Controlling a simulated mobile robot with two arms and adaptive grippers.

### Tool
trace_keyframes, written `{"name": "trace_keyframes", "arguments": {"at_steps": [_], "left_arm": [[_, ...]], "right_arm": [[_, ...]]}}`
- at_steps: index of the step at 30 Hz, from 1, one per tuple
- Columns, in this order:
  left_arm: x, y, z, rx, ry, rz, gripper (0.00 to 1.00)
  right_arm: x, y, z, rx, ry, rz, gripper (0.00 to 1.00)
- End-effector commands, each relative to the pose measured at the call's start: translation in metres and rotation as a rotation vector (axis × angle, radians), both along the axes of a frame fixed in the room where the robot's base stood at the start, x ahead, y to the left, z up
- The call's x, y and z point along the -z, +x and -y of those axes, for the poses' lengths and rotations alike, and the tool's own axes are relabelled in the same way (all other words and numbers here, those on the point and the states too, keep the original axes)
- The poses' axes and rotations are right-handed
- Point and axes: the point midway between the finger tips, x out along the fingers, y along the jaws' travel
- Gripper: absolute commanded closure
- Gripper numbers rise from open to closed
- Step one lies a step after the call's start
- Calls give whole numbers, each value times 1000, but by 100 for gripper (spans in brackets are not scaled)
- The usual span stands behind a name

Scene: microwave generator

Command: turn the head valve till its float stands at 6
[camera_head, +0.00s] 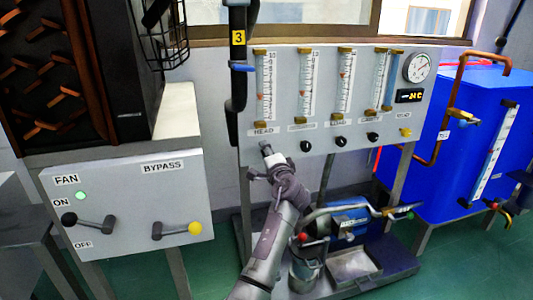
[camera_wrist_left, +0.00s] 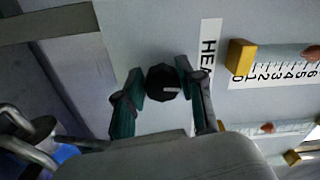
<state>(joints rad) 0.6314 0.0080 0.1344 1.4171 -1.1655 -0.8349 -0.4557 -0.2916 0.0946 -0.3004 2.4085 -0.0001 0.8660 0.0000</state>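The head valve is a small black knob (camera_wrist_left: 163,82) beside the HEAD label (camera_wrist_left: 208,50) in the left wrist view. My left gripper (camera_wrist_left: 161,84) has its two teal-padded fingers close in on either side of the knob and seems shut on it. In the head view my left gripper (camera_head: 268,152) is at the panel below the HEAD label (camera_head: 264,131) and hides the knob. The head gauge (camera_head: 264,86) stands above it. An orange-brown float (camera_wrist_left: 312,52) shows near the 6 mark, partly cut by the frame edge; its exact reading cannot be told. My right gripper is not in view.
Several more gauges and black knobs (camera_head: 340,141) run rightward along the panel (camera_head: 290,145). A round dial (camera_head: 417,67) is at its right end. The FAN/BYPASS box (camera_head: 130,185) is left, a blue tank (camera_head: 450,150) right. A metal pitcher (camera_head: 304,270) and pump are below.

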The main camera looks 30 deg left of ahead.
Motion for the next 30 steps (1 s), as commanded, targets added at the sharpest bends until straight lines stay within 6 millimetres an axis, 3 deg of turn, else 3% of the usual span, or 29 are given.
{"name": "trace_keyframes", "arguments": {"at_steps": [1,3,14,30], "left_arm": [[1,0,0,0,0,-1,50],[0,0,0,0,1,-1,41],[-1,-3,3,2,2,2,41],[0,-67,79,2,-1,0,41]], "right_arm": [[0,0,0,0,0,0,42],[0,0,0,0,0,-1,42],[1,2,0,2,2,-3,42],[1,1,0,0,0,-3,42]]}}
